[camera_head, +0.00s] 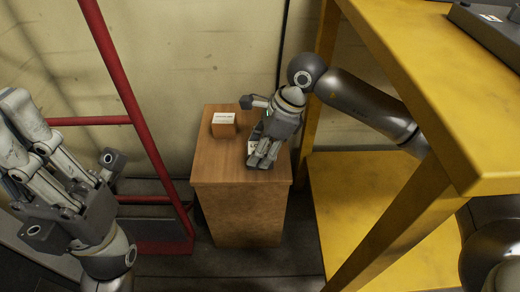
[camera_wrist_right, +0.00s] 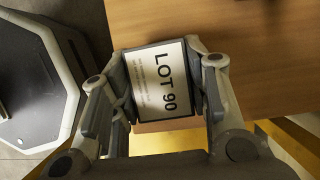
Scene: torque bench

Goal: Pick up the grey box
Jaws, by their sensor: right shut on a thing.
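The grey box (camera_wrist_right: 159,82) has a white label reading "LOT 90". In the right wrist view it sits between the two fingers of my right gripper (camera_wrist_right: 165,95), which is shut on it. In the head view the right gripper (camera_head: 262,157) reaches down over the right front part of the wooden cabinet's top (camera_head: 220,163). There it hides most of the box, and only a bit of white label shows. I cannot tell whether the box touches the top. My left gripper (camera_head: 25,135) is at the far left, empty, with its fingers apart, away from the cabinet.
A yellow bench (camera_head: 440,95) with a lower shelf stands close on the right. A red frame (camera_head: 128,90) stands on the left. The wall is right behind.

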